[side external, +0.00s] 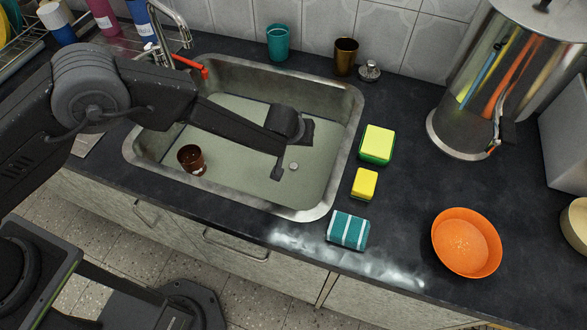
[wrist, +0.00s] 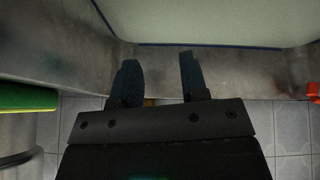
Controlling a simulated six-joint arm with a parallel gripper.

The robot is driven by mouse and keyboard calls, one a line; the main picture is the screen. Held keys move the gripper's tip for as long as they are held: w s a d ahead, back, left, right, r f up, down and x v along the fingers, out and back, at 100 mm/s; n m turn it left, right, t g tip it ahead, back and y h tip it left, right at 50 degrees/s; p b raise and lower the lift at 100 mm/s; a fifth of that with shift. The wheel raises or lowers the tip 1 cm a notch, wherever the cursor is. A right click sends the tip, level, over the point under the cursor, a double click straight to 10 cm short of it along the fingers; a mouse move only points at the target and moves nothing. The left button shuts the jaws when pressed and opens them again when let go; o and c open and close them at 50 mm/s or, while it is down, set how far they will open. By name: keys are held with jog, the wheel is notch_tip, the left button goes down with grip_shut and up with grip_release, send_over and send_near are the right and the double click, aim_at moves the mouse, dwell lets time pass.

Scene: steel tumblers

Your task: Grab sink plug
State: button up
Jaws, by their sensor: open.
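A small round silver piece with a knob (side external: 369,71), which looks like the sink plug, sits on the counter behind the sink's right back corner, beside a bronze tumbler (side external: 346,58). A small grey disc (side external: 293,166) lies on the sink floor; I cannot tell if it is a drain or a plug. My gripper (side external: 281,165) is over the sink (side external: 343,158), near that disc in the picture. In the wrist view my gripper (wrist: 158,68) has its two dark fingers apart, with no object seen held. No plug is clear there.
A brown cup (side external: 190,158) is in the sink's left part. A teal cup (side external: 278,43) stands behind. Sponges (side external: 377,145) and a striped one (side external: 348,231) lie right of the sink. The tap (side external: 170,30) has a red lever. An orange bowl (side external: 466,243) is farther right.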

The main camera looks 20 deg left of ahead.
jog(key=g+y, duration=0.1)
send_near(294, 165)
jog(key=x, duration=0.8)
jog(key=shift+f, duration=0.3)
jog(key=shift+x, duration=0.8)
jog(key=shift+c, duration=0.4)
jog(key=c, duration=0.6)
